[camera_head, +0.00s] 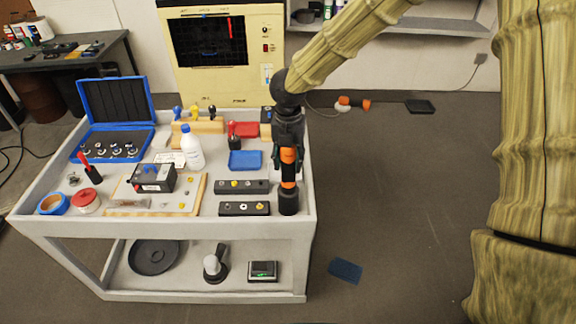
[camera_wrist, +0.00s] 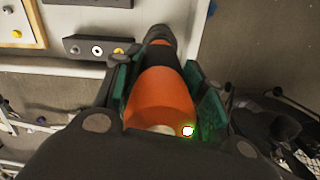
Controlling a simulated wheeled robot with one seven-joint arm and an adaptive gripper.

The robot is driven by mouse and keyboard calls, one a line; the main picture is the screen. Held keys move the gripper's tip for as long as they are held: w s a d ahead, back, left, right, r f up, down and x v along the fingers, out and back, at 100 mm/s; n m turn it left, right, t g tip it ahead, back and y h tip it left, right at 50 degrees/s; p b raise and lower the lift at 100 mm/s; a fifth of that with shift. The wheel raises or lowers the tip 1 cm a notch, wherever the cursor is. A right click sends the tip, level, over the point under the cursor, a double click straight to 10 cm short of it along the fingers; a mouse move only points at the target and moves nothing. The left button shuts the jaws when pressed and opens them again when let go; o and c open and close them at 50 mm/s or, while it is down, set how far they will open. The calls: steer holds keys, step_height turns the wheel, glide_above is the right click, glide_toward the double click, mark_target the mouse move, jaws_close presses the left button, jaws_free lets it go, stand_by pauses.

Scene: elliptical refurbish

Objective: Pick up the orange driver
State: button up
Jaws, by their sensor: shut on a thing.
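The orange driver (camera_head: 289,172) has an orange and black body and stands upright at the right end of the grey cart top. My gripper (camera_head: 288,150) comes down on it from above and is shut around its upper body. In the wrist view the orange driver (camera_wrist: 160,96) lies between the two green-padded fingers of my gripper (camera_wrist: 165,95), with a small light glowing near its base. Its black lower end is close to the cart's right edge. I cannot tell whether it touches the cart top.
The grey cart (camera_head: 170,228) holds two dark blocks with buttons, a blue tray (camera_head: 245,160), a white bottle (camera_head: 192,147), a black box (camera_head: 152,177) and an open blue case (camera_head: 115,110). A cream machine (camera_head: 222,85) stands behind. Floor to the right is mostly clear.

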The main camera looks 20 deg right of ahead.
steer(key=shift+r, duration=0.15)
step_height(320, 180, up, 10)
steer(key=shift+f+b, duration=0.1)
steer(key=shift+b, duration=1.05)
steer(key=o, duration=0.9)
steer(key=shift+c, duration=0.2)
jaws_close()
